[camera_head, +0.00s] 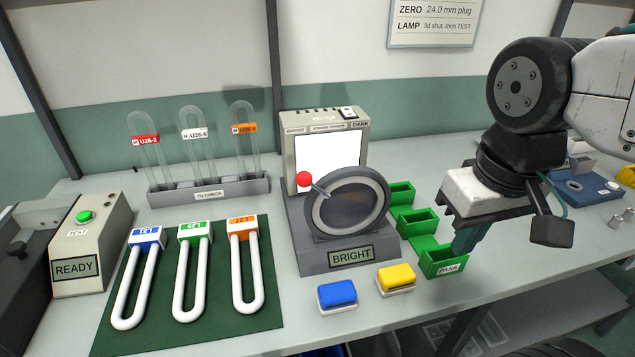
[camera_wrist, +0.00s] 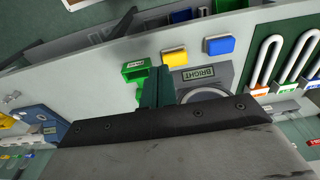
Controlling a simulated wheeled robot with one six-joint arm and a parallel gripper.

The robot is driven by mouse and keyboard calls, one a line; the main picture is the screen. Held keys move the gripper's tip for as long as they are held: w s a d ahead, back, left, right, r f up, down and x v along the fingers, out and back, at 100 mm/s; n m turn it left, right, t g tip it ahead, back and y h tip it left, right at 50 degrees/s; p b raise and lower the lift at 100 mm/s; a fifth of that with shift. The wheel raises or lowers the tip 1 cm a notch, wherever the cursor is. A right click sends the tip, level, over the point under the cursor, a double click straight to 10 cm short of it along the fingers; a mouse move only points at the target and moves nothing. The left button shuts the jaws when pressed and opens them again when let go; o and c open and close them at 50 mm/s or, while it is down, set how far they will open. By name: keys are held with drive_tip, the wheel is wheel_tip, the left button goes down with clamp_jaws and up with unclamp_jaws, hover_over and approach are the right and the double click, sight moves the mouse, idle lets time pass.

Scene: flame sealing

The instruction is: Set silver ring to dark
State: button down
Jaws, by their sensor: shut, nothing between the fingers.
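The silver ring (camera_head: 380,208) is a grey round ring on the front of a box-shaped viewer (camera_head: 300,130) with a lit white screen. A red ball knob (camera_head: 303,179) on a short rod sticks out from its upper left. The plate (camera_head: 350,255) below it reads BRIGHT. Part of the ring (camera_wrist: 203,94) shows in the wrist view, mostly hidden behind my gripper. My gripper (camera_head: 465,242) is shut and empty, pointing down to the right of the ring, over the front green bin (camera_head: 443,263). Its teal fingers (camera_wrist: 156,88) also show in the wrist view.
A blue block (camera_head: 337,294) and a yellow block (camera_head: 396,278) lie before the viewer. Several green bins stand right of it. Left are white U-tubes on a green mat (camera_head: 210,325), a rack (camera_head: 209,192) of glass tubes behind, and a READY box (camera_head: 90,240).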

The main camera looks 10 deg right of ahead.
drive_tip(key=c, duration=2.1)
unclamp_jaws()
drive_tip(key=shift+c, duration=0.2)
drive_tip(key=o, duration=1)
drive_tip(key=shift+w+a+f, duration=0.1)
drive_tip(key=shift+a+f, duration=0.15)
drive_tip(key=shift+a, duration=0.05)
wheel_tip(320, 180, up, 6)
drive_tip(key=n+g, duration=0.4)
drive_tip(key=n, duration=1.2)
hover_over(304, 177)
drive_tip(key=w, duration=0.2)
drive_tip(key=shift+w+d, duration=0.1)
drive_tip(key=shift+d, duration=0.1)
drive_tip(key=x, duration=0.7)
drive_tip(key=shift+w+a, duration=0.1)
drive_tip(key=shift+w, duration=0.05)
clamp_jaws()
